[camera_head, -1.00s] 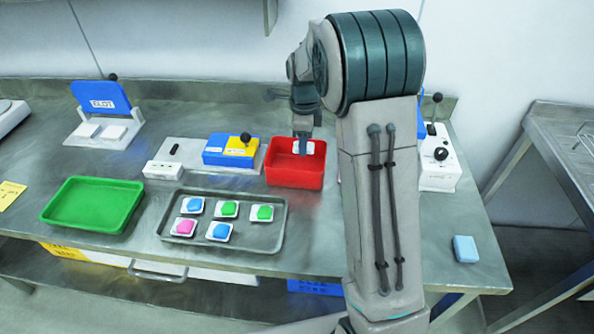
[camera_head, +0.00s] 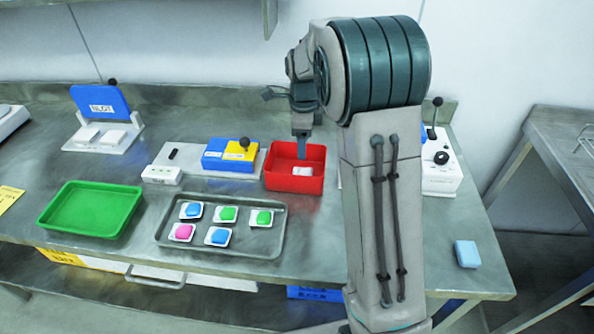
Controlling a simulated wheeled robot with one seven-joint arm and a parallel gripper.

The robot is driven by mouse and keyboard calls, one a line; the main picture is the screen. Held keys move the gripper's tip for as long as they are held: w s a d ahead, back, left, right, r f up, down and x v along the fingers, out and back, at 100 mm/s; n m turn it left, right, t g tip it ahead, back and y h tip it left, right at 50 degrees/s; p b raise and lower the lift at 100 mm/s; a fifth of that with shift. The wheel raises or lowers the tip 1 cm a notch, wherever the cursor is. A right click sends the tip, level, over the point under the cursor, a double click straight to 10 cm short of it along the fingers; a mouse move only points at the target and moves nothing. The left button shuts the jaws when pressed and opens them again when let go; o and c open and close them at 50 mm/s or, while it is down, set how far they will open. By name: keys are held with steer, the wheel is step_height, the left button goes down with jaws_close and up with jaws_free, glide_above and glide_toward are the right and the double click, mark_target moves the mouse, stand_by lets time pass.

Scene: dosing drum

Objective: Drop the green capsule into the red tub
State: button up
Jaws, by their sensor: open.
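The red tub (camera_head: 293,183) stands at the back middle of the table, to the left of my arm. A small white-looking piece (camera_head: 302,171) lies in it; no green shows on it. My gripper (camera_head: 301,157) is just above that piece, pointing down into the tub, open and apparently clear of it. Its fingertips are small and partly merge with the tub behind. On the grey tray (camera_head: 262,242) are several capsules on white bases: a green capsule (camera_head: 227,214), another green capsule (camera_head: 263,217), a pink one (camera_head: 183,231) and two blue ones (camera_head: 193,210).
A green tray (camera_head: 91,209) lies empty at the left. A blue and yellow box with a lever (camera_head: 231,155) stands close left of the tub. A white device (camera_head: 440,165) is right of my arm. A light blue block (camera_head: 467,253) lies near the right edge.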

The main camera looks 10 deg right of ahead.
step_height(320, 180, up, 11)
steer(key=shift+r, duration=0.15)
stand_by(0.4)
steer(key=s+f+n+t, duration=0.1)
steer(key=s+f+n, duration=0.1)
steer(key=s+n, duration=0.8)
steer(key=s+f+n+t, duration=0.2)
steer(key=s+n, duration=0.9)
steer(key=s, duration=0.7)
steer(key=shift+f, duration=0.65)
